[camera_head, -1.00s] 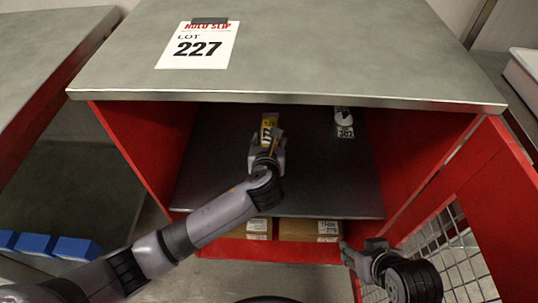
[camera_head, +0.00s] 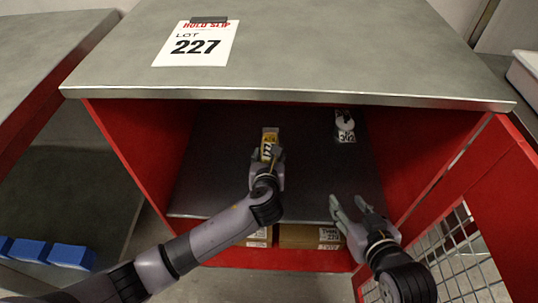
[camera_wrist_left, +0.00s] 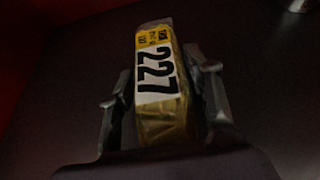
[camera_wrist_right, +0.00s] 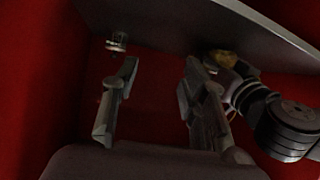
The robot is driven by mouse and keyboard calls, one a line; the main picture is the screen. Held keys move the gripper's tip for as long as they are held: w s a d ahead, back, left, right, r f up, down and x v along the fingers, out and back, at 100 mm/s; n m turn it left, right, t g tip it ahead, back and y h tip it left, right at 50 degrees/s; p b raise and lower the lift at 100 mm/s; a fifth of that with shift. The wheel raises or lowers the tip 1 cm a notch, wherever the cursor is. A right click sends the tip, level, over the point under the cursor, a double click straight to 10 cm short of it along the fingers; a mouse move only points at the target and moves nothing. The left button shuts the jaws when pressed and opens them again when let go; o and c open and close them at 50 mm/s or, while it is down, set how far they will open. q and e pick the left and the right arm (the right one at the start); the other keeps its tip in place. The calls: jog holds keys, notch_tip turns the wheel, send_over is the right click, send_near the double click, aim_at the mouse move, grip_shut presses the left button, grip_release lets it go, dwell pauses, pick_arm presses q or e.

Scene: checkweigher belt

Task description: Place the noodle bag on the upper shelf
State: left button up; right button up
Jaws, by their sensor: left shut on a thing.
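The noodle bag (camera_head: 269,143) is a yellow pack with a white label reading 227, seen close in the left wrist view (camera_wrist_left: 158,80). My left gripper (camera_head: 266,160) is shut on it, one finger on each side, inside the red cabinet over the dark upper shelf (camera_head: 215,170). I cannot tell whether the bag touches the shelf. My right gripper (camera_head: 350,208) is open and empty at the front edge of the shelf, right of the left gripper. The right wrist view shows its two fingers (camera_wrist_right: 155,105) apart with nothing between them.
Cardboard boxes (camera_head: 310,237) sit on the level below. The red mesh door (camera_head: 490,200) hangs open at the right. A hold slip (camera_head: 197,44) lies on the cabinet top.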

pick_arm(q)
jog(key=o, duration=1.4)
jog(key=shift+f, duration=0.1)
jog(key=shift+c, duration=0.2)
pick_arm(e)
jog(key=shift+f, duration=0.1)
pick_arm(q)
jog(key=shift+s+r, duration=0.1)
jog(key=shift+r, duration=0.15)
jog(key=p+v, duration=0.2)
jog(key=v, duration=0.3)
jog(key=p+v, duration=0.1)
jog(key=v, duration=0.3)
jog(key=shift+s, duration=0.1)
jog(key=shift+s+r+p, duration=0.3)
jog(key=shift+s+p, duration=0.15)
jog(key=shift+s, duration=0.15)
jog(key=shift+s+r, duration=0.15)
jog(key=shift+s, duration=0.45)
pick_arm(e)
jog(key=s+d+f+g+h, duration=0.1)
jog(key=s+d+f+g, duration=0.1)
jog(key=s, duration=0.5)
jog(key=s+d+f+g+h, duration=0.1)
jog(key=s+d+f+g, duration=0.1)
jog(key=s+f+g, duration=0.2)
jog(key=shift+s+d+f+g, duration=0.2)
jog(key=shift+s+d+g, duration=0.15)
jog(key=shift+s+g, duration=1)
